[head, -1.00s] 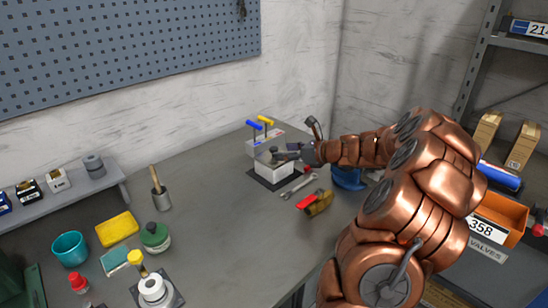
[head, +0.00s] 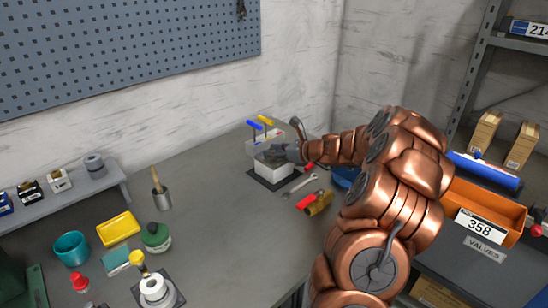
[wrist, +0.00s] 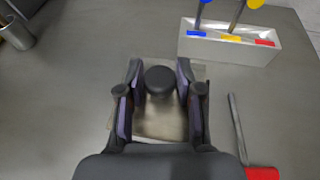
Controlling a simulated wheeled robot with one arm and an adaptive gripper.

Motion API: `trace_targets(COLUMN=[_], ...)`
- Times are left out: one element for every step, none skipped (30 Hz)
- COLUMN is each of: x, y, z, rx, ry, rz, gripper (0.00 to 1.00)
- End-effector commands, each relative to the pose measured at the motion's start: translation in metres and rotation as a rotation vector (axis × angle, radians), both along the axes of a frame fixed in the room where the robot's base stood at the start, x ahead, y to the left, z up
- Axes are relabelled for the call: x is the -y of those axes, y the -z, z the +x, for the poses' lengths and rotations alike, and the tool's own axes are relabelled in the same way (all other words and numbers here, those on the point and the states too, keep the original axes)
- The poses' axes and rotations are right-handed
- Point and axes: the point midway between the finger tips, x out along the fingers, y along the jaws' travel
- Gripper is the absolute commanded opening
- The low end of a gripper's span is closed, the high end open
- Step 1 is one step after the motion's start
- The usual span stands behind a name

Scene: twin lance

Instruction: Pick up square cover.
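The square cover (wrist: 162,122) shows in the wrist view as a pale square plate with a round dark knob (wrist: 159,80) on top. My gripper (wrist: 158,72) is open, with one finger on each side of the knob and narrow gaps that seem to remain between knob and pads. The fingers and palm hide much of the cover's sides and near edge. In the head view my gripper (head: 272,154) is over the pale square box (head: 274,173) on a dark mat and hides most of its top.
A wooden-handled tool in a metal cup (head: 161,197) stands left. The bench between is clear.

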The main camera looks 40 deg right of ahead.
Motion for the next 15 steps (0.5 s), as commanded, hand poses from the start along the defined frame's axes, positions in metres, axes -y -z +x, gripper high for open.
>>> trace_targets(x=[0.0001, 0.0000, 0.0000, 0.0000, 0.0000, 0.0000, 0.0000, 0.0000, 0.0001, 0.0000, 0.0000, 0.0000, 0.0001, 0.0000, 0.0000], y=[0.0000, 0.0001, 0.0000, 0.0001, 0.0000, 0.0001, 0.0001, 0.0001, 0.0002, 0.0001, 0.0001, 0.0001, 0.0002, 0.0001, 0.0001], z=[-0.0001, 0.0000, -0.0001, 0.0000, -0.0001, -0.0001, -0.0001, -0.0001, -0.0002, -0.0001, -0.0001, -0.0001, -0.0002, -0.0001, -0.0001], rx=[0.000, 0.000, 0.000, 0.000, 0.000, 0.000, 0.000, 0.000, 0.000, 0.000, 0.000, 0.000, 0.000, 0.000, 0.000], ry=[0.000, 0.000, 0.000, 0.000, 0.000, 0.000, 0.000, 0.000, 0.000, 0.000, 0.000, 0.000, 0.000, 0.000, 0.000], rz=[0.000, 0.000, 0.000, 0.000, 0.000, 0.000, 0.000, 0.000, 0.000, 0.000, 0.000, 0.000, 0.000, 0.000, 0.000], gripper=[0.27, 0.24, 0.20, 0.17, 0.14, 0.10, 0.07, 0.03, 0.00, 0.00, 0.00, 0.00, 0.00, 0.00, 0.00])
